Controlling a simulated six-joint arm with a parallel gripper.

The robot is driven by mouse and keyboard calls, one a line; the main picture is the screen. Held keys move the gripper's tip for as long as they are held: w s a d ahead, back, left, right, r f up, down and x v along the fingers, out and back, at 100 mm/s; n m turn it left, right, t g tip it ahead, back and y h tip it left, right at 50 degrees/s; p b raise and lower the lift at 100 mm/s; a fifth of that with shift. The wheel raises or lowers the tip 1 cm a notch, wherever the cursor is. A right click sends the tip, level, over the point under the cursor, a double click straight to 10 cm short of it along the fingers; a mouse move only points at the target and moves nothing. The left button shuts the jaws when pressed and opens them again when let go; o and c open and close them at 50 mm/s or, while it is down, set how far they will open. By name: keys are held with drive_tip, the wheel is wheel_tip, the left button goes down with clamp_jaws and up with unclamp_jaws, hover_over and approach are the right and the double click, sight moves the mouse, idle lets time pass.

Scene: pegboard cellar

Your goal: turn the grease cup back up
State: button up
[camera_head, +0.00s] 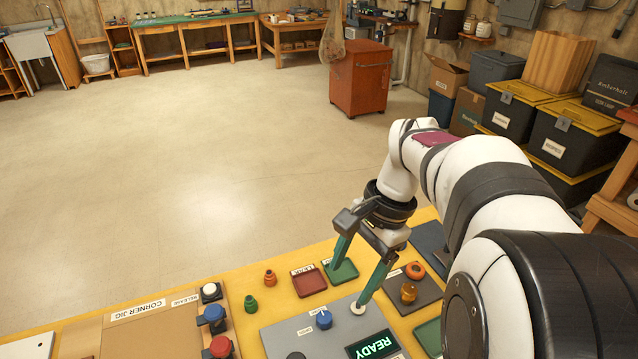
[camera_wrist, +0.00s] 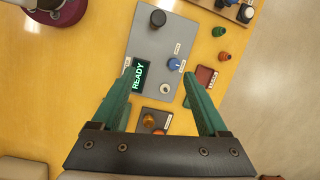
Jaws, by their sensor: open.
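A small amber, cup-like piece (camera_head: 408,293) stands on a dark plate (camera_head: 428,291) at the right of the bench; it looks most like the grease cup, but its label is unreadable. It also shows in the wrist view (camera_wrist: 148,120), just beyond my gripper's palm. An orange ring-shaped part (camera_head: 415,270) sits behind it on the same plate. My gripper (camera_head: 346,292) is open and empty, pointing down over the grey panel, to the left of the amber piece. In the wrist view, its green fingers (camera_wrist: 157,71) stand wide apart with the panel between them.
The grey panel (camera_head: 290,335) carries a READY display (camera_head: 372,346), a blue knob (camera_head: 323,319) and a pale button. Red (camera_head: 309,281) and green (camera_head: 342,271) trays lie behind it. Small green (camera_head: 250,304) and orange (camera_head: 270,277) pieces stand left, beside the corner jig (camera_head: 150,325).

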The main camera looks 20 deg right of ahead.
drive_tip(key=w+d+f+m, duration=0.2)
drive_tip(key=w+d+m, duration=0.15)
drive_tip(key=d, duration=0.65)
drive_tip(key=m+t, duration=0.2)
drive_tip(key=m, duration=0.4)
approach(411, 289)
drive_tip(key=shift+y, duration=0.3)
drive_tip(key=x, duration=0.8)
drive_tip(key=shift+d+f, duration=0.2)
drive_tip(key=shift+w+a+f, duration=0.1)
drive_tip(key=shift+w+f, duration=0.1)
drive_tip(key=shift+f, duration=0.25)
clamp_jaws()
